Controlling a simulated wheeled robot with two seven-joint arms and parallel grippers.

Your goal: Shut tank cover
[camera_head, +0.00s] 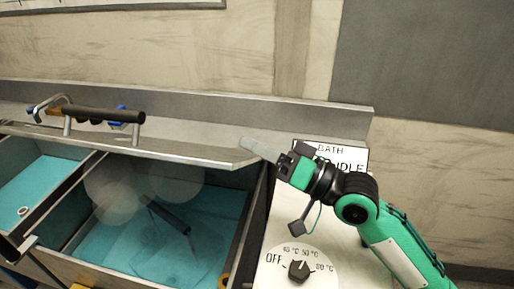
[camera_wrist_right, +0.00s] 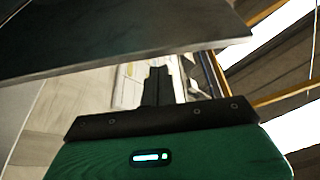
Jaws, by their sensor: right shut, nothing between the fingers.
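The tank cover (camera_head: 185,147) is a grey metal lid with a black bar handle (camera_head: 103,114). In the head view it stands raised at the back of the tank (camera_head: 152,230), which is open and holds blue liquid. My right gripper (camera_head: 254,147) is shut and empty, its fingertips at the cover's right front corner. I cannot tell if they touch it. In the right wrist view, a dark panel with a light edge, likely the cover (camera_wrist_right: 130,50), lies close to the shut fingers (camera_wrist_right: 158,82). My left gripper is not in view.
A panel with a temperature dial (camera_head: 299,270) stands right of the tank, below my right arm. A bath sign (camera_head: 335,157) is behind the gripper. A second basin (camera_head: 38,190) with blue liquid is at the left. A wall closes off the back.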

